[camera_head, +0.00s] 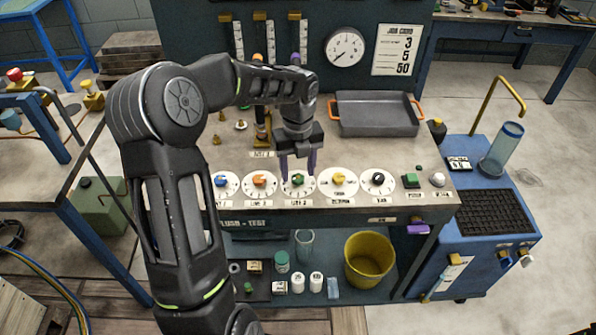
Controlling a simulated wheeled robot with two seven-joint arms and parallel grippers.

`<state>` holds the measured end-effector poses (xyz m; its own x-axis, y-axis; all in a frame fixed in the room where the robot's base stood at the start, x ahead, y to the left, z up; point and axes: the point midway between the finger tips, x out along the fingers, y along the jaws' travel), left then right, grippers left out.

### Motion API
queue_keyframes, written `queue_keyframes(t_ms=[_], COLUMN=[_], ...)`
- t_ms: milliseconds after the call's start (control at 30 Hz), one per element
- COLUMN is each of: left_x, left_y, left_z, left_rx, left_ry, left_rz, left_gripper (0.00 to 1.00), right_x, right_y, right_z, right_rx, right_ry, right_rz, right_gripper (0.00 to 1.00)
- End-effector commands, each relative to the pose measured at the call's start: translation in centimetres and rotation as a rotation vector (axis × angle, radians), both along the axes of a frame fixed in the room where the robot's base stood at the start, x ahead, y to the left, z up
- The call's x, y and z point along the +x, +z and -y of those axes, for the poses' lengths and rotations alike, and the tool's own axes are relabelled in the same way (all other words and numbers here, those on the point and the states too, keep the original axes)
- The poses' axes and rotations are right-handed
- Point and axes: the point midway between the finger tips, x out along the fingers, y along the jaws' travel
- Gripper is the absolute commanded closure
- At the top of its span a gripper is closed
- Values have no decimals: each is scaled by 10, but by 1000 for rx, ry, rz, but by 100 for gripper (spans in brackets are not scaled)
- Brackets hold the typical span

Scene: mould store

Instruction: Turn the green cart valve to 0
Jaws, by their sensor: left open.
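A green knob (298,181) sits on a round white dial in the row of dials along the bench's front edge. My left gripper (298,168) is open and points down at this dial, one finger on each side just above and behind the knob. I cannot tell whether the fingers touch it. The knob's exact pointer reading is too small to tell. The blue cart (452,266) stands at the right. Small handles (504,257) show on its front face, and I see no clear green on them. My right gripper is not in view.
Other dials carry blue, orange, yellow (338,179) and black (378,178) knobs. A grey tray (376,118) lies behind. A yellow bucket (367,262) stands on the lower shelf. A clear cylinder (502,148) stands on the cart.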

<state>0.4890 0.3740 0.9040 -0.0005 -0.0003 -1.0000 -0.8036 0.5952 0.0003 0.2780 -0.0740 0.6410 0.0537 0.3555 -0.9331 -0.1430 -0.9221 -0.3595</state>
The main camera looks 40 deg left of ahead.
Motion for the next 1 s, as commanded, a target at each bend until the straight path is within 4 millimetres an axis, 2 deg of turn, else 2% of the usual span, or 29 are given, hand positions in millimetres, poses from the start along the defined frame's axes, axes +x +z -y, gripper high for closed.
queue_keyframes(t_ms=[167,433,1000], left_x=[0,0,0], left_y=[-13,-14,-14], left_z=[0,0,0], left_rx=[-1,0,0], left_ry=[0,0,0], left_rz=[1,1,2], left_gripper=[49,49,96], right_x=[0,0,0], right_y=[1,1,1], right_z=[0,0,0], right_rx=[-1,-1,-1], right_ry=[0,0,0], right_rz=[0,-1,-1], right_gripper=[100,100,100])
